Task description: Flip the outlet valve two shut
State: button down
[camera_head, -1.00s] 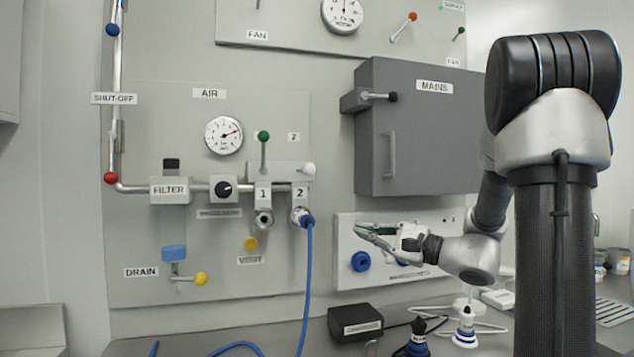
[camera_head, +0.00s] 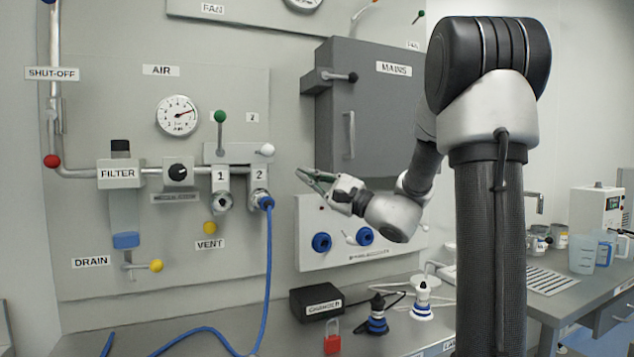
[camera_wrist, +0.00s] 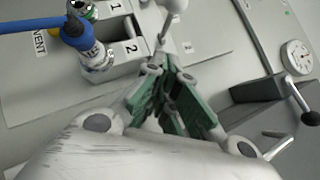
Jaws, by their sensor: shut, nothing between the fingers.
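Outlet valve two is the outlet marked 2 (camera_head: 259,175) on the AIR panel, with a blue hose plugged into its lower end. Its white-knobbed lever (camera_head: 266,150) points out to the right, while the green-knobbed lever of outlet 1 (camera_head: 220,117) stands upright. My gripper (camera_head: 311,178) is shut and empty, to the right of and slightly below the white knob, apart from it. In the wrist view the green-padded fingers (camera_wrist: 173,80) point up the picture, and the white knob (camera_wrist: 174,5) is beyond them at the top edge, partly cut off.
The grey MAINS cabinet (camera_head: 375,110) with its protruding handle is right of my gripper. A panel with blue sockets (camera_head: 322,242) is below it. The blue hose (camera_head: 268,270) hangs to the bench, where a black box (camera_head: 316,302) and red padlock (camera_head: 332,338) lie.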

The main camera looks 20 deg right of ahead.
aim_at(264, 153)
jog(key=w+a+r, duration=0.3)
jog(key=a+r, duration=0.1)
jog(key=a, duration=0.2)
jog(key=shift+w, duration=0.15)
dwell(0.3)
jog(key=shift+r+m+h, duration=0.15)
jog(key=shift+m+h, duration=0.15)
